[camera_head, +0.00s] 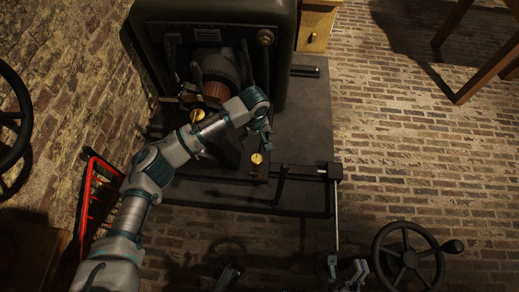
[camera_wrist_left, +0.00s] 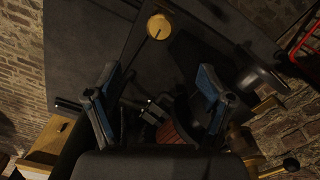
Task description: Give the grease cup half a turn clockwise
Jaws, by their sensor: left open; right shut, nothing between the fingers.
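A round brass cap (camera_head: 257,158), which looks like the grease cup, stands on the dark base plate near its front. In the left wrist view it is a brass disc (camera_wrist_left: 160,26) with a dark line on its face. My left gripper (camera_head: 267,143) is just behind it in the head view. In the left wrist view its two fingers (camera_wrist_left: 158,82) are spread and empty, with the disc beyond the tips and apart from them. A second brass cap (camera_head: 197,115) sits further left, beside my forearm. My right gripper (camera_head: 347,273) is shut and empty at the bottom edge.
A large dark machine (camera_head: 212,30) with a copper-coloured cylinder (camera_head: 215,90) stands behind the plate (camera_head: 305,130). A red frame (camera_head: 88,205) is at left. A handwheel (camera_head: 405,255) is at lower right.

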